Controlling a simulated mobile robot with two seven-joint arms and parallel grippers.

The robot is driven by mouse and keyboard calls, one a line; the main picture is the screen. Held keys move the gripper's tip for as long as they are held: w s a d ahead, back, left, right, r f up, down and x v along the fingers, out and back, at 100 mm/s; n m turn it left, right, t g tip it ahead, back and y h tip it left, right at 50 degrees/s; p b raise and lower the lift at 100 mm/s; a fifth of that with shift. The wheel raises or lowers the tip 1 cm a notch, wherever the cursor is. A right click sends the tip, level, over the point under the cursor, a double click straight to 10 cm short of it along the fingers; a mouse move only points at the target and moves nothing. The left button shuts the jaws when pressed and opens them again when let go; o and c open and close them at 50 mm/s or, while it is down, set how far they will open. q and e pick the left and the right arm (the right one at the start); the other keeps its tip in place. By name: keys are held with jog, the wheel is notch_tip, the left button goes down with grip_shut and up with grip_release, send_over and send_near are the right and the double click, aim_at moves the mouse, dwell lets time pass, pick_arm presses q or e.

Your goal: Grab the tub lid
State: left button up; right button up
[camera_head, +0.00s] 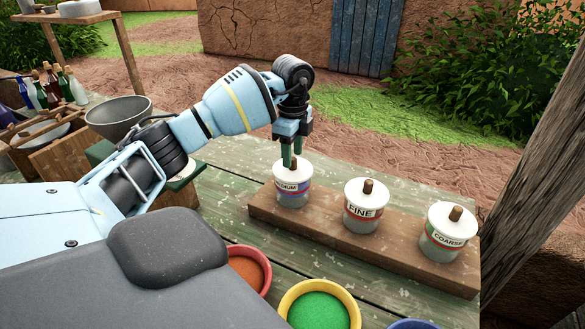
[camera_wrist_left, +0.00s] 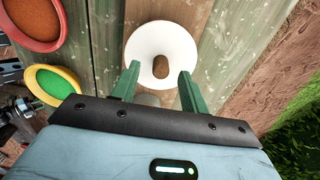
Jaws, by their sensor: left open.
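Three tubs with white lids and brown knobs stand in a row on a wooden board (camera_head: 411,262). They are the MEDIUM tub (camera_head: 292,196), the FINE tub (camera_head: 361,217) and the COARSE tub (camera_head: 443,244). My left gripper (camera_head: 292,163) points down over the lid of the MEDIUM tub (camera_head: 283,172). Its green fingers are open, close to the brown knob. In the left wrist view the white lid (camera_wrist_left: 142,40) and its knob (camera_wrist_left: 161,67) show just ahead of and between the fingers (camera_wrist_left: 157,78). I cannot tell whether they touch. My right gripper is not in view.
Bowls of orange powder (camera_head: 247,268) and green powder (camera_head: 318,308) stand at the table's front. A grey bowl (camera_head: 118,115) and several bottles (camera_head: 55,87) are at the left. A wooden post (camera_head: 535,165) rises at the right.

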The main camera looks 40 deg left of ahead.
pick_arm(q)
jog(key=shift+f, duration=1.2)
grip_shut()
jog(key=shift+r, duration=0.15)
jog(key=shift+w+r, duration=0.1)
jog(key=shift+r, duration=0.55)
notch_tip(320, 180, up, 2)
jog(key=shift+r, duration=0.1)
jog(key=s+d, duration=0.3)
jog(key=s, duration=0.4)
jog(key=s+d+r, duration=0.1)
jog(key=s+d, duration=0.3)
jog(key=s, duration=0.3)
jog(key=shift+s, duration=0.25)
